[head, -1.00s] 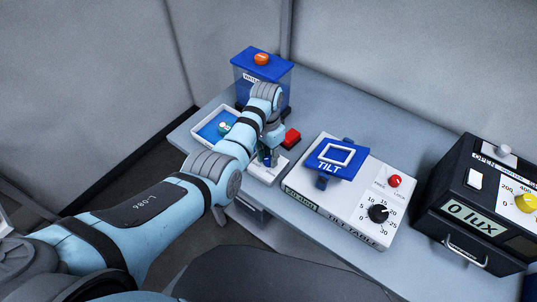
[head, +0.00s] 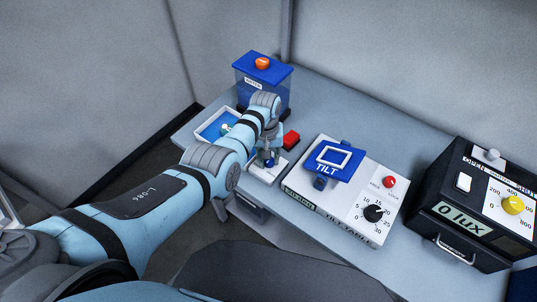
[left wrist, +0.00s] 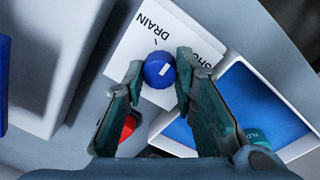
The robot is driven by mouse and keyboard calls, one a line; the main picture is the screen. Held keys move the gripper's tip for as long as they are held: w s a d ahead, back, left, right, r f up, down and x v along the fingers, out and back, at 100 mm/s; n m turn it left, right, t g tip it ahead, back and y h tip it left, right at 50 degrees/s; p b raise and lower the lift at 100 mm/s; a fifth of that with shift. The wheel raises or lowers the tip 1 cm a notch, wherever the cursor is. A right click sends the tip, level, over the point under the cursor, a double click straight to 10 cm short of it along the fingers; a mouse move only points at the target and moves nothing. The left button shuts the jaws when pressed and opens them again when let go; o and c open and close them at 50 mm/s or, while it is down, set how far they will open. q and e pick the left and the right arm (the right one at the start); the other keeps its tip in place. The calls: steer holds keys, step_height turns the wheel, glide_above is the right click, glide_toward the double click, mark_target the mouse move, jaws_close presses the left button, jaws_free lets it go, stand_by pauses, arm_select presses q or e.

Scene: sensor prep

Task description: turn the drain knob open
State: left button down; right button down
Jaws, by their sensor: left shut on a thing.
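The drain knob (left wrist: 160,70) is round and blue with a short white mark. It sits on a white panel (left wrist: 118,62) lettered DRAIN and, partly hidden by a finger, SHU. My left gripper (left wrist: 158,72) has a fingertip on each side of the knob and is shut on it. In the head view my left gripper (head: 269,158) points down at the small white panel (head: 257,171) near the table's front edge, and largely hides the knob. My right gripper is in neither view.
A white-rimmed blue tray (head: 197,134) with a small float lies left of my gripper. A clear tank with a blue lid (head: 277,73) stands behind. A red block (head: 291,140) and the tilt table (head: 335,215) are close on the right. A black lux box (head: 428,222) stands farther right.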

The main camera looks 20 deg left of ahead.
mark_target(268, 161)
arm_select(q)
steer(key=n, duration=0.4)
steer(key=shift+w+r+n, duration=0.1)
steer(key=shift+n, duration=0.2)
steer(key=shift+n+t, duration=0.3)
steer(key=shift+n, duration=1.7)
steer(key=c, duration=1.3)
jaws_free()
step_height(268, 161, up, 12)
steer(key=shift+s+a, duration=0.15)
steer(key=shift+s, duration=0.1)
